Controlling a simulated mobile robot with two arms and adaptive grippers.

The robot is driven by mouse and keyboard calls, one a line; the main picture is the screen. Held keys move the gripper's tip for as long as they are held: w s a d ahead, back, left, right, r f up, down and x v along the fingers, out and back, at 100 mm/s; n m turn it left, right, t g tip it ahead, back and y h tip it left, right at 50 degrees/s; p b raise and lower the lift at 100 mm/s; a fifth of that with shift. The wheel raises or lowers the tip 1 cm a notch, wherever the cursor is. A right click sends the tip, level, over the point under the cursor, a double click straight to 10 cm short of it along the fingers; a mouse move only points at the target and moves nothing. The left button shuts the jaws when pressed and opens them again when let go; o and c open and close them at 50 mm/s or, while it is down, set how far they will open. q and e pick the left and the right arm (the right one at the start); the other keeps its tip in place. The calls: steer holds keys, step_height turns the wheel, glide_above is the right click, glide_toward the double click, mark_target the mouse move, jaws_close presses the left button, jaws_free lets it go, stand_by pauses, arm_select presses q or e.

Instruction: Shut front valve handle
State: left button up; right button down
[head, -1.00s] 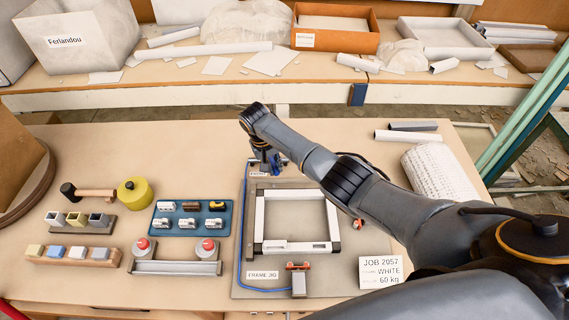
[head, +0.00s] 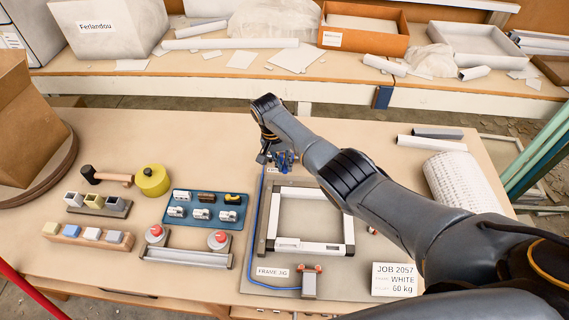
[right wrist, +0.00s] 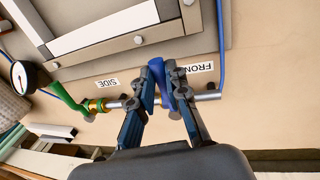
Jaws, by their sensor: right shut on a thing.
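The front valve's blue lever handle (right wrist: 157,68) stands out from a metal pipe (right wrist: 206,96) next to the FRONT label (right wrist: 199,68) in the right wrist view. My right gripper (right wrist: 162,88) is shut on this blue handle, one finger on each side. In the head view my right gripper (head: 276,158) is at the far left corner of the frame jig, and the handle is small and partly covered there. The valve body is mostly hidden by the fingers. My left gripper is in neither view.
A green lever (right wrist: 68,96) and a pressure gauge (right wrist: 28,77) sit along the pipe near the SIDE label (right wrist: 107,83). The white frame (head: 347,236) lies beside the valve. A blue tray (head: 237,196) of small parts is to the left.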

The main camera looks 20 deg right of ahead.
steer(key=shift+w+r, duration=0.1)
steer(key=c, duration=1.3)
jaws_free()
steer(key=shift+c, duration=0.2)
step_height(320, 180, up, 12)
steer(key=a, duration=0.2)
steer(key=shift+w, duration=0.45)
steer(key=shift+a, duration=0.1)
